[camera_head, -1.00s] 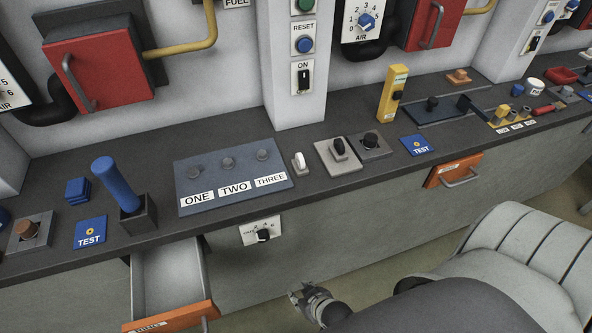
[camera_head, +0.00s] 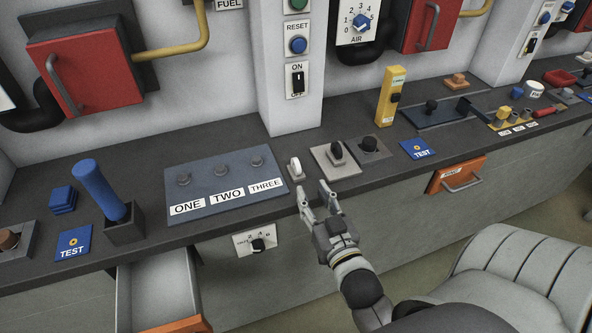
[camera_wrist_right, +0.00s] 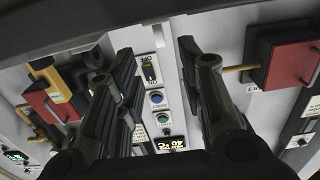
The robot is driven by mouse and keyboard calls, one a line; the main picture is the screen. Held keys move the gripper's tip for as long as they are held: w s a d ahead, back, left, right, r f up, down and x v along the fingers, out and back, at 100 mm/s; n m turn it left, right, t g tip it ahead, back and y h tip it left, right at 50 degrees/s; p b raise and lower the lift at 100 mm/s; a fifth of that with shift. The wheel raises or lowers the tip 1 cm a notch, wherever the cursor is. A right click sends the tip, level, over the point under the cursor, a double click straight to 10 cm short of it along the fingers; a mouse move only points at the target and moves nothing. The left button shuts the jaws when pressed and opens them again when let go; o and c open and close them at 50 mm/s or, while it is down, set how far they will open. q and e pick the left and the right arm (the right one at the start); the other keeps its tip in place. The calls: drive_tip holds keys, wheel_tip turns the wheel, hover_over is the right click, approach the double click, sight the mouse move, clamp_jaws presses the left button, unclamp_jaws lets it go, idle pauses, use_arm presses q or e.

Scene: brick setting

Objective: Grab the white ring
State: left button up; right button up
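A small white ring (camera_head: 295,166) stands upright on a small base on the console, just right of the blue panel marked ONE, TWO, THREE. My right gripper (camera_head: 316,190) is at the console's front edge, a little below and right of the ring in the head view. Its two fingers are apart with nothing between them. In the right wrist view the open fingers (camera_wrist_right: 155,85) frame the wall buttons, and I cannot make out the ring there. My left gripper is not in view.
The blue panel (camera_head: 222,200) lies left of the ring. A light plate with a black knob (camera_head: 337,158) and a dark knob block (camera_head: 369,147) stand close on the right. An open drawer (camera_head: 165,290) juts out at lower left. A grey chair (camera_head: 510,265) stands at lower right.

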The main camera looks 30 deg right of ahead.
sight(299, 169)
drive_tip(key=p+x, duration=0.1)
drive_tip(key=x, duration=0.9)
drive_tip(key=shift+w, duration=0.3)
drive_tip(key=shift+c, duration=0.4)
clamp_jaws()
